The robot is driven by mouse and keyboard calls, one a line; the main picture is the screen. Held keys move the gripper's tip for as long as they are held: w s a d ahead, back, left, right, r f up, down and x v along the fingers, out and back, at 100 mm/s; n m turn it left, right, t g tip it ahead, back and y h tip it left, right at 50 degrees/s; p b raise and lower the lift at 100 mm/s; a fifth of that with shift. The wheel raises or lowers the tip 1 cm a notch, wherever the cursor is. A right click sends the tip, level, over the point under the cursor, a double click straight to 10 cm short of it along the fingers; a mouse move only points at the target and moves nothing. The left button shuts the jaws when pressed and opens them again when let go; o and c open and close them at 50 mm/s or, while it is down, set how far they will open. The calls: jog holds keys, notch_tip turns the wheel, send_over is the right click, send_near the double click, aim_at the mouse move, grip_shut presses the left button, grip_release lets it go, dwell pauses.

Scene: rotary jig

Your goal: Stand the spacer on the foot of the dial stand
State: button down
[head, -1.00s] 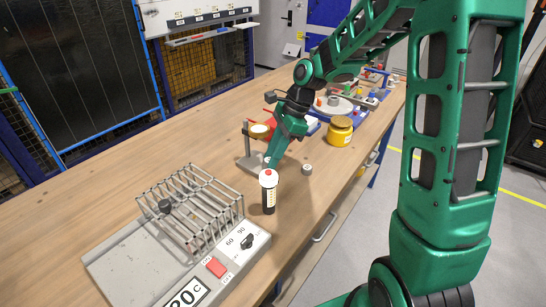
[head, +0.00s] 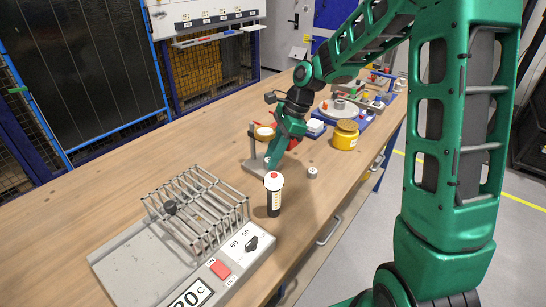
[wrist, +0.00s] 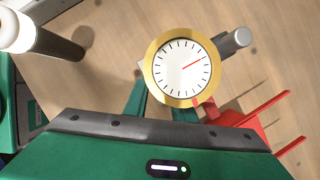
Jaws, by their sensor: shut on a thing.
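The dial stand has a round white dial with a gold rim (head: 264,132), a grey post and a flat grey foot (head: 254,168) on the bench. In the wrist view the dial (wrist: 182,66) covers the space ahead of my fingers. My gripper (head: 271,163) reaches down beside the stand, low over or next to its foot. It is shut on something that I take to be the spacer. The spacer itself is hidden, behind the dial in the wrist view and by the fingers and bottle in the head view. Whether it touches the foot I cannot tell.
A black bottle with a white and red top (head: 273,195) stands close in front of my gripper. A small grey cylinder (head: 312,172) and a yellow jar (head: 344,135) are to the right. A wire rack (head: 200,210) is at left front. A red forked part (wrist: 250,118) is near my fingers.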

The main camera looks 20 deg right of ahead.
jog(key=shift+w+a, duration=0.3)
jog(key=shift+w, duration=0.15)
dwell(0.3)
jog(key=c, duration=1.4)
grip_release()
jog(key=v, duration=1)
jog(key=shift+r, duration=0.35)
jog(key=shift+d, duration=0.1)
jog(key=shift+c, duration=0.3)
